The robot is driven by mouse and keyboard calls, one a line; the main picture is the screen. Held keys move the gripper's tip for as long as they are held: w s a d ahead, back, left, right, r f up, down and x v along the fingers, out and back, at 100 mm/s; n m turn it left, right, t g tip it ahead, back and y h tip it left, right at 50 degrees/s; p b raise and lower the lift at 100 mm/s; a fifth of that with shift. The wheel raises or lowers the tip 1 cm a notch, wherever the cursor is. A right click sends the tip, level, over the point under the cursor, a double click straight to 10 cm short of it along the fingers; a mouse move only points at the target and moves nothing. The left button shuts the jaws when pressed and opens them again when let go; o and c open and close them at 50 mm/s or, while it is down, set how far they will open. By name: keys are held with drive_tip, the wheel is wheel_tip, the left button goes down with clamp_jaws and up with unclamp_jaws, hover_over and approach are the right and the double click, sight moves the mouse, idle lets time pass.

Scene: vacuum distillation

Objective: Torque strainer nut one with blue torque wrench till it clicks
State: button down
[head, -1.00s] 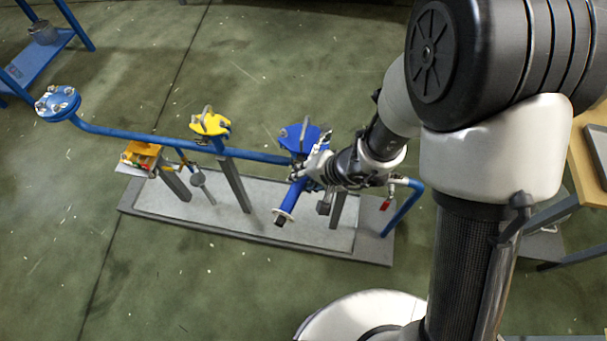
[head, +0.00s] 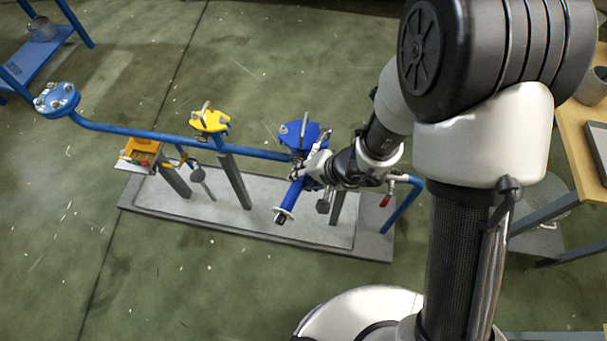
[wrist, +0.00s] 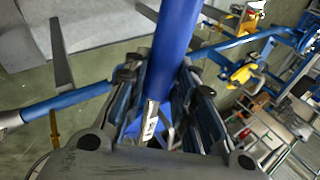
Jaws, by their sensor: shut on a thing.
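The blue torque wrench (head: 291,196) is held in my gripper (head: 303,173), its handle end pointing down and toward the front. The handle also shows in the wrist view (wrist: 172,50), running between the two jaws (wrist: 168,97), which are shut on it. My gripper is right beside the strainer with the blue cover (head: 304,132), which has metal bolts and a bar on top. The wrench's head is hidden by my gripper in the head view, so I cannot tell if it sits on a nut. Strainer nut one cannot be singled out.
A yellow-covered unit (head: 211,120) stands left on the same blue pipe (head: 150,134). An orange box (head: 142,151) and a bolted blue flange (head: 57,98) are farther left. A grey base plate (head: 240,218) lies below. A wooden table (head: 570,110) stands at right. The front floor is clear.

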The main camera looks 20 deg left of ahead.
drive_tip(key=shift+a+m+t, duration=0.4)
drive_tip(key=shift+a+m, duration=0.2)
drive_tip(key=shift+a, duration=0.45)
drive_tip(key=shift+a+m, duration=0.25)
drive_tip(key=shift+m, duration=0.05)
drive_tip(key=shift+a, duration=0.1)
drive_tip(key=shift+w+a+m+t+h, duration=0.2)
drive_tip(key=shift+a+m+t, duration=0.15)
drive_tip(key=shift+a, duration=0.25)
drive_tip(key=shift+w+a+m+t+h, duration=0.1)
drive_tip(key=shift+a+m+t+h, duration=0.15)
drive_tip(key=shift+a+m, duration=0.3)
drive_tip(key=shift+s+d+f+n+g+y, duration=0.15)
drive_tip(key=shift+d+n+g, duration=0.3)
drive_tip(key=shift+d+n, duration=0.65)
drive_tip(key=shift+s+d+r+n+g+y, duration=0.15)
drive_tip(key=shift+d+n+g, duration=0.45)
drive_tip(key=shift+d, duration=0.8)
drive_tip(key=shift+f, duration=0.1)
